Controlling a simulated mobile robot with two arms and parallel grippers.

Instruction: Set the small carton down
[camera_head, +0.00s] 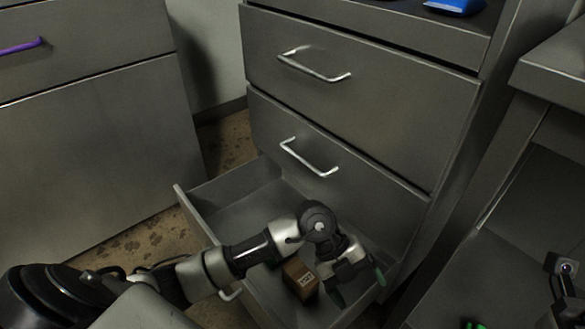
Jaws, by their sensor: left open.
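The small carton (300,278) is a brown box with a pale printed label. It is inside the open bottom drawer (202,213) and seems to rest on its floor, slightly turned. My left gripper (358,288) is open, with dark green fingertips pointing down, just right of the carton. The carton appears to be outside the jaws; whether a finger touches it is unclear. My left arm crosses over the drawer's front and hides part of the carton's surroundings. Part of my right arm shows at the right edge; its jaws cannot be made out.
Two shut drawers (345,105) with silver handles are above the open one. A blue object (455,6) lies on the cabinet top. A grey cabinet (95,150) with a purple handle (20,46) stands left. A grey open-fronted unit (555,62) stands right. A green item (474,325) shows at the bottom.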

